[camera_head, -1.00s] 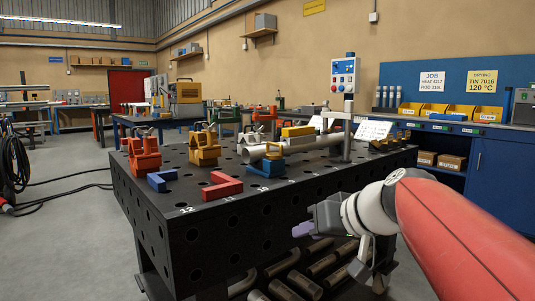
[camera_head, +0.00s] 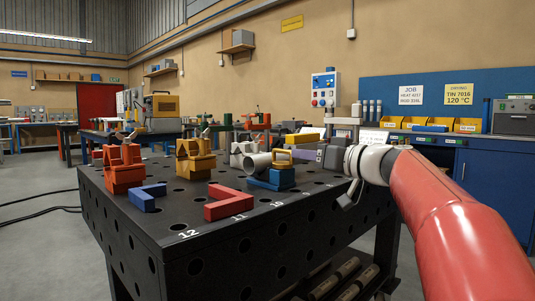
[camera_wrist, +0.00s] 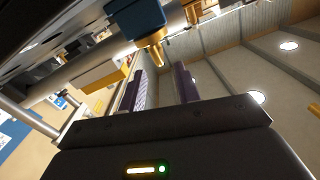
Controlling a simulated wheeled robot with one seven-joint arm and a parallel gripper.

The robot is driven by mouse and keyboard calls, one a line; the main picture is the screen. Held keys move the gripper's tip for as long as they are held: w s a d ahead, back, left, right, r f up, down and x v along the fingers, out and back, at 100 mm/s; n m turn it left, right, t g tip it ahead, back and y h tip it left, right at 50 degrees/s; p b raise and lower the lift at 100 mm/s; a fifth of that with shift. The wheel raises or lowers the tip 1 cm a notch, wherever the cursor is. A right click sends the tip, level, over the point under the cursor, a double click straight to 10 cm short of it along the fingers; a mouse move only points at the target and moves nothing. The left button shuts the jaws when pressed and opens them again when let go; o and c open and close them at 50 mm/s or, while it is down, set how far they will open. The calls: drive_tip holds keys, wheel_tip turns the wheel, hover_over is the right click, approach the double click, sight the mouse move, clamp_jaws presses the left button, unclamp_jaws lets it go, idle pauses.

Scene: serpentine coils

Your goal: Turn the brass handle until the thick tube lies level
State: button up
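A thick grey tube (camera_head: 257,162) lies across the black welding table, its open end facing me. In the wrist view the tube (camera_wrist: 78,72) runs across the upper left. I cannot tell whether it is level. A blue support (camera_head: 275,180) with a yellow top stands at the tube. In the wrist view a brass handle (camera_wrist: 152,47) sticks out from a dark blue body (camera_wrist: 137,18), just beyond my fingertips. My gripper (camera_head: 309,155) is beside the tube and blue support. Its purple fingers (camera_wrist: 160,82) are apart, with nothing visible between them.
The black perforated table (camera_head: 160,225) also carries an orange clamp (camera_head: 123,168), a yellow-orange clamp (camera_head: 195,160), a blue angle block (camera_head: 147,197) and a red angle block (camera_head: 228,203). A yellow bar (camera_head: 306,138) and a grey post stand behind the tube.

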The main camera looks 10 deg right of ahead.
sight(283, 151)
drive_tip(key=p+x, duration=0.1)
drive_tip(key=x, duration=0.7)
drive_tip(key=shift+p, duration=0.4)
clamp_jaws()
